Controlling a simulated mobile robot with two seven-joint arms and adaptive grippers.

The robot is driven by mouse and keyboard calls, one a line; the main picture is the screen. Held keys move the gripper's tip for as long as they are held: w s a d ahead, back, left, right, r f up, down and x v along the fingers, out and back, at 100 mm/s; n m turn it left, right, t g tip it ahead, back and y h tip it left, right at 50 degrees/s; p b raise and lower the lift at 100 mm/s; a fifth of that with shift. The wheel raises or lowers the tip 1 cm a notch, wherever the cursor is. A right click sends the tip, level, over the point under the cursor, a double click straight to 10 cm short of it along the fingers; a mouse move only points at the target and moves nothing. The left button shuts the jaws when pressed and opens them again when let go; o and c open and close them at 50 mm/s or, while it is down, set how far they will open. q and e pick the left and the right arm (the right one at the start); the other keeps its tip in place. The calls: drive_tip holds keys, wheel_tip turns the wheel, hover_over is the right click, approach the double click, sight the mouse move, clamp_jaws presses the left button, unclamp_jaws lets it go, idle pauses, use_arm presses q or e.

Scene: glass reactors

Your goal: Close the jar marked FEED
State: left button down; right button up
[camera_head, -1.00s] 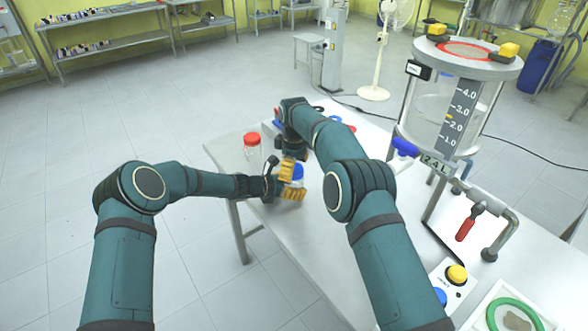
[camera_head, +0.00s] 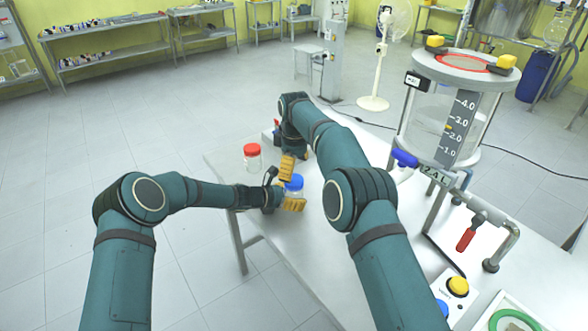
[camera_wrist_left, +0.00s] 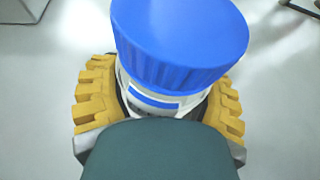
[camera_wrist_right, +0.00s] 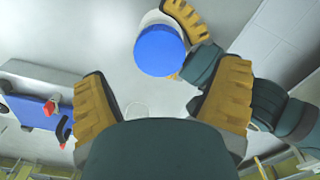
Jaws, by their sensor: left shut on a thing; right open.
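A clear jar with a blue lid (camera_head: 293,184) stands near the table's left edge. My left gripper (camera_head: 290,187) is shut around the jar's body, with one yellow finger on each side. In the left wrist view the blue lid (camera_wrist_left: 180,42) sits on the jar above the fingers. The jar's label is mostly hidden, so I cannot read its name or tell how tight the lid is. My right gripper (camera_wrist_right: 164,85) is open and empty. The right wrist view looks down past its fingers onto the blue lid (camera_wrist_right: 160,50). In the head view it is mostly hidden.
A red-lidded jar (camera_head: 252,156) stands behind and left of the blue-lidded one. A glass reactor (camera_head: 440,110) with a blue valve handle (camera_head: 404,158) and a red handle (camera_head: 466,240) stands on the right. The button box (camera_head: 457,287) is nearer. The table (camera_head: 285,240) is bare between.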

sight(294, 179)
wheel_tip(294, 179, up, 2)
drive_tip(key=shift+r+n, duration=0.2)
drive_tip(key=shift+n, duration=0.9)
drive_tip(key=shift+r+n, duration=0.5)
drive_tip(key=shift+r, duration=0.05)
drive_tip(key=shift+f, duration=4.05)
drive_tip(key=c, duration=1.3)
drive_tip(key=shift+m, duration=1.7)
